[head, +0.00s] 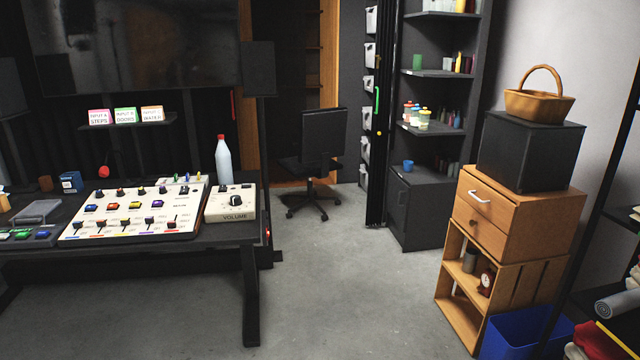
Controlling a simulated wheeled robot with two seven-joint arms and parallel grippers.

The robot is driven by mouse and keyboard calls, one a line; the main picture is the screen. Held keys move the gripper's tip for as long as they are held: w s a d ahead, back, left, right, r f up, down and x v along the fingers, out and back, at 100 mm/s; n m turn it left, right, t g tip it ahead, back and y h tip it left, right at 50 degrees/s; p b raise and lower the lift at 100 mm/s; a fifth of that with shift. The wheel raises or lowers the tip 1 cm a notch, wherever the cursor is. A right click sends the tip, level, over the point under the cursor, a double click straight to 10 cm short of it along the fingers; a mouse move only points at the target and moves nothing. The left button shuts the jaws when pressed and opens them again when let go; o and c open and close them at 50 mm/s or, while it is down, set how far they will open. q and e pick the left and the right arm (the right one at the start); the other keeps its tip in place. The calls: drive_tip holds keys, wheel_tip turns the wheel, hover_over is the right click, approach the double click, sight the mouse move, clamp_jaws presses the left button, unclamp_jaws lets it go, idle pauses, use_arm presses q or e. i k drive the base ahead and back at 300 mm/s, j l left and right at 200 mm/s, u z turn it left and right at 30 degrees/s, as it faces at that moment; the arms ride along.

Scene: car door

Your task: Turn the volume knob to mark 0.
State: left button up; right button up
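The black volume knob (236,201) sits on a cream box labelled VOLUME (222,217), at the right end of the dark desk (222,258). The knob is small in the head view, and I cannot read its marks or tell which one it points to. Neither of my grippers shows in the head view.
A cream mixing panel (128,224) with several knobs and sliders stands left of the volume box. A white bottle with a red cap (223,163) stands behind it. An office chair (322,150) is farther back. A wooden cabinet (515,225) stands right; the floor between is clear.

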sight(235, 200)
drive_tip(key=i+z, duration=0.2)
drive_tip(key=i, duration=0.55)
drive_tip(key=i+j+z, duration=0.15)
drive_tip(key=i, duration=0.6)
drive_tip(key=i+z, duration=0.1)
drive_tip(key=i, duration=1.45)
drive_tip(key=u, duration=1.05)
